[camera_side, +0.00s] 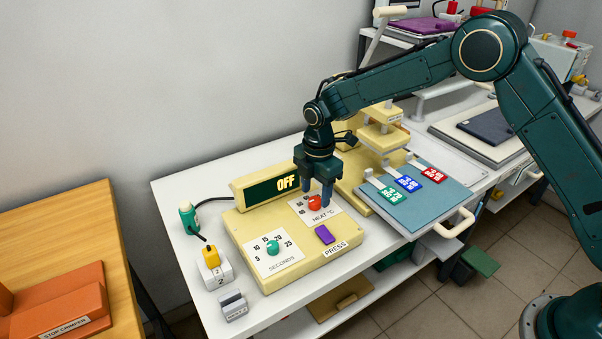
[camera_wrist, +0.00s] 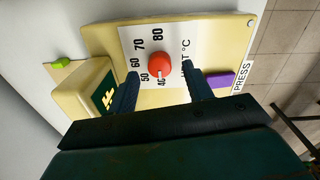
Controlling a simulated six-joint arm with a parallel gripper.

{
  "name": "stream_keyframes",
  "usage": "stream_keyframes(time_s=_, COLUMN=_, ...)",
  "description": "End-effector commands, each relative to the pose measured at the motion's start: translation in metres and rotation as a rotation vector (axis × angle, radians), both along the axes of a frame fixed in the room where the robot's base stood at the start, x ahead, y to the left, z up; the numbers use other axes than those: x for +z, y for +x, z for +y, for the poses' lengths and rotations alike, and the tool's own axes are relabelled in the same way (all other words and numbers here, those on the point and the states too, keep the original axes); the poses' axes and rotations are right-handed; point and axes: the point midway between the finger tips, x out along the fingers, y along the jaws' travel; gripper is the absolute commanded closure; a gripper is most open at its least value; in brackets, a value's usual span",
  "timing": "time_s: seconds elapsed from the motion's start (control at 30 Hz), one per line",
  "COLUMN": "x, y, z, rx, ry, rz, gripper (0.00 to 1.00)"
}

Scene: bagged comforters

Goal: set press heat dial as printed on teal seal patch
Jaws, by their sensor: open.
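The red heat dial (camera_side: 314,202) sits on the white HEAT °C scale of the cream press panel. In the wrist view the red dial (camera_wrist: 159,64) shows among printed numbers from 40 to 80; I cannot tell its setting. My gripper (camera_side: 318,191) points down at the dial. In the wrist view my gripper (camera_wrist: 161,72) is open, one finger on each side of the dial with visible gaps. The teal seal patch (camera_side: 390,195) lies on the blue-grey platen (camera_side: 408,213), left of a blue and a red patch; its print is too small to read.
A teal seconds dial (camera_side: 273,247) and a purple press button (camera_side: 325,234) share the panel. The display (camera_side: 274,188) behind reads OFF. The press column (camera_side: 386,141) rises behind the platen.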

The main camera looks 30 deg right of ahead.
Motion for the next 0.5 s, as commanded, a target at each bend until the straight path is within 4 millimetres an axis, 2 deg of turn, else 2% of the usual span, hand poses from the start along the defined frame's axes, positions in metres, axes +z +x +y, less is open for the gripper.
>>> stream_keyframes(time_s=0.2, x=-0.019, y=0.000, z=0.000, rx=0.000, ry=0.000, rz=0.002, gripper=0.50)
stream_keyframes(time_s=0.5, x=-0.023, y=0.000, z=0.000, rx=0.000, ry=0.000, rz=0.000, gripper=0.50)
